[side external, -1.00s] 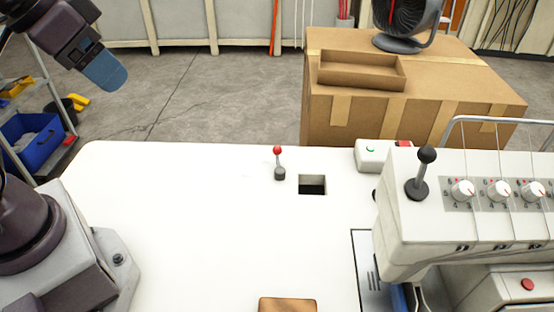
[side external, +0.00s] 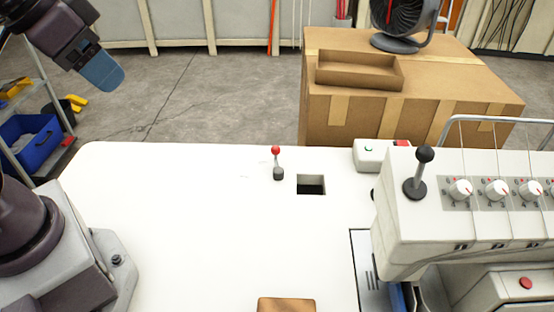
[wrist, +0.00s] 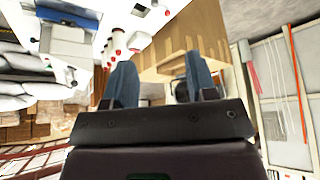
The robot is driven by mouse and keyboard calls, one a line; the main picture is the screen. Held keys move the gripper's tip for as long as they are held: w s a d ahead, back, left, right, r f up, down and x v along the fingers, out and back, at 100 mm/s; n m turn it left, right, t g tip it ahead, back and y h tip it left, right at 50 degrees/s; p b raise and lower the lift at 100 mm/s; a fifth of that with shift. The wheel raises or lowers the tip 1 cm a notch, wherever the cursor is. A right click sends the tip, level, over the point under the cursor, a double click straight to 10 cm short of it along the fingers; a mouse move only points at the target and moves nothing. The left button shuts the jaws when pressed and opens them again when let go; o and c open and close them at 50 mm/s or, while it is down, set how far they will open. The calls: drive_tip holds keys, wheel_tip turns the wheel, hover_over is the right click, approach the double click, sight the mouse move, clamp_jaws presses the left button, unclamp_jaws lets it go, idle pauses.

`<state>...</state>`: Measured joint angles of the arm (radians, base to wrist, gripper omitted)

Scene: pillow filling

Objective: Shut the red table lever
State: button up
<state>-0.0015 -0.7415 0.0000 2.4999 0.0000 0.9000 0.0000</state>
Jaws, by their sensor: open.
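The red table lever (side external: 277,162) stands nearly upright on the white table (side external: 180,220), a red ball on a thin stem in a small dark base. It is just left of a square hole in the tabletop. My gripper (side external: 103,75) is high at the upper left in the side external view, well away from the lever. In the wrist view its two blue fingers (wrist: 157,75) are spread apart with nothing held between them.
A white sewing machine (side external: 500,225) with a black-knobbed lever (side external: 417,172) fills the right side. A small switch box (side external: 370,155) sits at the table's back edge. A brown block (side external: 286,305) lies at the front. A cardboard box (side external: 400,110) stands behind.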

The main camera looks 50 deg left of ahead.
wheel_tip(320, 180, down, 2)
drive_tip(key=w+g, duration=0.1)
drive_tip(key=g, duration=0.1)
drive_tip(key=n+g+h, duration=0.2)
drive_tip(key=n+g, duration=0.1)
drive_tip(key=n, duration=0.1)
approach(275, 152)
drive_tip(key=f, duration=0.3)
drive_tip(key=w+f, duration=0.1)
drive_tip(key=f, duration=0.3)
drive_tip(key=d+f, duration=0.1)
drive_tip(key=f, duration=0.2)
drive_tip(key=shift+w+f, duration=0.15)
clamp_jaws()
